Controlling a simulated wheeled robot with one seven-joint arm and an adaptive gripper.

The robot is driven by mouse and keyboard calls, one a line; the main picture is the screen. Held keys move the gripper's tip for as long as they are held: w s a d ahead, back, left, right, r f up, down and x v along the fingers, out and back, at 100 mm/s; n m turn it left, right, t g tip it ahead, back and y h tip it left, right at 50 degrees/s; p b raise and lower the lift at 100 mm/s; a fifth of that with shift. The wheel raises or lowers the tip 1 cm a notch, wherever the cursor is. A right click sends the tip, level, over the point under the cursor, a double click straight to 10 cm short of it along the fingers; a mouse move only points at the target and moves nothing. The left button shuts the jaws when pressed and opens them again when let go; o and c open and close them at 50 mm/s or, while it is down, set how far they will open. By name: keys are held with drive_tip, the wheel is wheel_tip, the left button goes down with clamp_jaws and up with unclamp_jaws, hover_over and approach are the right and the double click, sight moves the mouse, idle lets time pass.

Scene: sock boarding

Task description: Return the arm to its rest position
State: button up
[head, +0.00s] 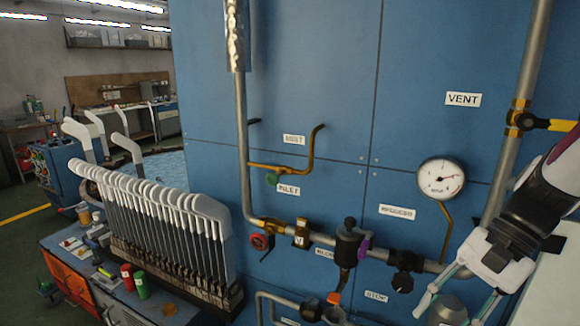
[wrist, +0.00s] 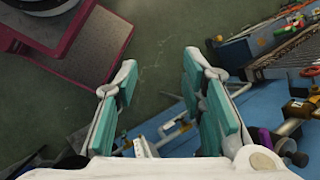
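My gripper (head: 455,305) is at the lower right of the head view, in front of the blue panel (head: 330,90) and its pipes. Its white and teal fingers point downward. In the wrist view my gripper (wrist: 160,85) has its two fingers wide apart. Nothing is held between them; green floor shows through the gap. A round grey part shows behind the fingers in the head view, and I cannot tell what it is. My dark arm link comes in from the right edge.
A rack of white and grey sock boards (head: 165,215) stands on a workbench at the left. A pressure gauge (head: 440,178), a vent pipe (head: 525,70) and valves (head: 350,240) are close to my gripper.

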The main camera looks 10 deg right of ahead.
drive_tip(key=s+a+r+n+t+h, duration=0.4)
drive_tip(key=a+r+n+t+h, duration=0.1)
drive_tip(key=a+n, duration=0.4)
drive_tip(key=shift+s+r+n+t+h, duration=0.3)
drive_tip(key=shift+r+n+h, duration=0.5)
drive_tip(key=shift+r+n, duration=0.4)
drive_tip(key=shift+f, duration=0.15)
idle(2.7)
